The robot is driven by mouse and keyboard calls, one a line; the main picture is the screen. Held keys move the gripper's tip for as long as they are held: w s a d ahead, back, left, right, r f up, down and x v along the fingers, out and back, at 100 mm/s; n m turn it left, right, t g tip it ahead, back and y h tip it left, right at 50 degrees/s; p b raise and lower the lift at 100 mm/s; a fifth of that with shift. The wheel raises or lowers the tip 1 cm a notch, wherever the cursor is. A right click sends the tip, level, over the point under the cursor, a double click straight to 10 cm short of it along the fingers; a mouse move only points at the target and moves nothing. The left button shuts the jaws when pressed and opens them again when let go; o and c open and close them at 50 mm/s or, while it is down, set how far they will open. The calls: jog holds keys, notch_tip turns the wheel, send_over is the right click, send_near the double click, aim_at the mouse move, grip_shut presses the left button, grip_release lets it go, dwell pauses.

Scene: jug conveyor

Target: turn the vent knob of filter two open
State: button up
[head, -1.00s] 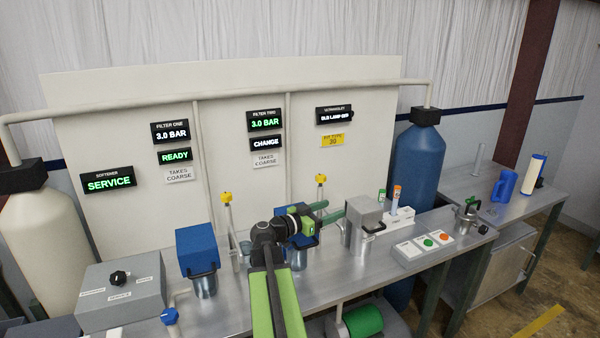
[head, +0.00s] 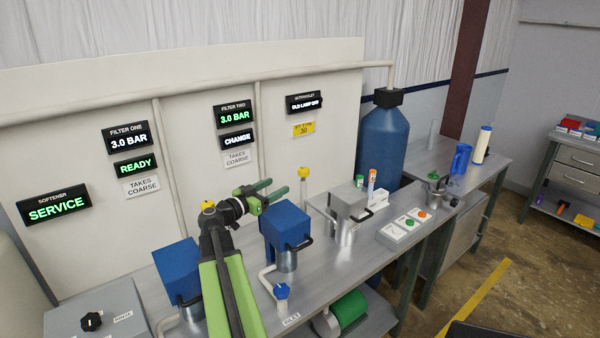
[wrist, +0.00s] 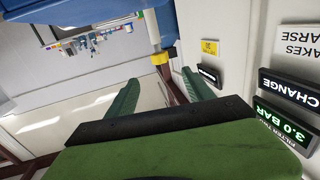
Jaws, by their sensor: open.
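Filter two's yellow vent knob (head: 303,172) sits on a thin pale pipe behind the blue filter two housing (head: 288,228). My gripper (head: 276,187) is open and empty, its green fingers pointing right toward the knob, above and behind the housing's left side. In the wrist view the yellow knob (wrist: 160,58) shows ahead of my gripper (wrist: 163,88), between the finger lines and apart from them. The knob's turn position is too small to tell. Filter two's display (head: 236,115) reads 3.0 BAR, and the panel (head: 236,141) below reads CHANGE.
Filter one's blue housing (head: 178,270) and another yellow knob (head: 207,205) are beside my arm. A blue inlet knob (head: 282,291) is in front of filter two. The wall panel is close behind.

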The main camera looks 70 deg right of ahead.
aim_at(299, 173)
jog(key=x, duration=1.5)
jog(key=shift+d, duration=0.15)
jog(key=shift+w, duration=0.1)
